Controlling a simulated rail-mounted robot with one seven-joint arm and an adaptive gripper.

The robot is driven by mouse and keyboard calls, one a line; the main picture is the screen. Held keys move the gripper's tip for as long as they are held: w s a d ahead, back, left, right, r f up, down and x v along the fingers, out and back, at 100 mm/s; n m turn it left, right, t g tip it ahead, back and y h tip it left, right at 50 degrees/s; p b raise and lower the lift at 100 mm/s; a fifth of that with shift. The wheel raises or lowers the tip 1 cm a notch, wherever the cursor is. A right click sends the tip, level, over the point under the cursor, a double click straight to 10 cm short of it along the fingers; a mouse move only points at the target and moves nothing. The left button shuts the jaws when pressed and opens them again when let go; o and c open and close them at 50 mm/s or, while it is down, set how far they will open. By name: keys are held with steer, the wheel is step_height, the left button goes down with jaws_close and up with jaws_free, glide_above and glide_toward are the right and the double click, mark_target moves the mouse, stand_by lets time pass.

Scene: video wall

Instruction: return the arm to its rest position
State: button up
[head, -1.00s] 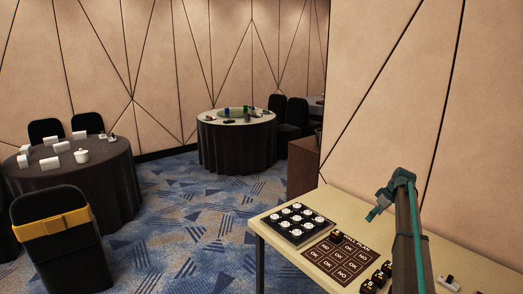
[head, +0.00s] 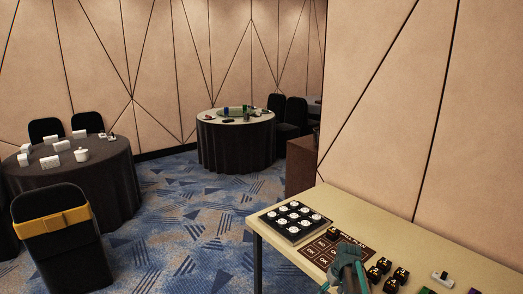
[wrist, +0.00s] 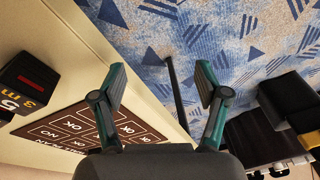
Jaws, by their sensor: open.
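My gripper (head: 342,266) is low at the front edge of the cream table (head: 262,223) in the head view, in front of the brown plan card (head: 318,262). In the wrist view, the two teal fingers of my gripper (wrist: 161,76) stand wide apart with nothing between them. Carpet and the table edge show beyond them. The plan card (wrist: 72,124) shows beside and behind the left finger there. My arm hides part of the card in the head view.
A black tray (head: 296,236) with several white round pieces stands left of the card. Several black blocks (head: 383,265) with gold marks sit to the right, and one black block (head: 333,233) stands at the card's back edge. A white switch-like piece (head: 442,279) lies farther right. Carpet lies left of the table.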

steer(key=s+a+f+m, duration=0.1)
steer(key=s+a+f, duration=0.15)
steer(key=s, duration=0.45)
steer(key=s+a+f+m+g+h, duration=0.1)
steer(key=s+a+f, duration=0.15)
steer(key=s, duration=0.45)
steer(key=s+a+f+m, duration=0.1)
steer(key=s+a+f, duration=0.1)
steer(key=s+a, duration=0.35)
steer(key=s+d+f+g+b, duration=0.1)
steer(key=s+f+g+b, duration=0.6)
steer(key=s+f, duration=2.1)
steer(key=s+b, duration=0.3)
steer(key=s, duration=0.1)
steer(key=shift+d+f, duration=0.15)
steer(key=shift+f, duration=0.1)
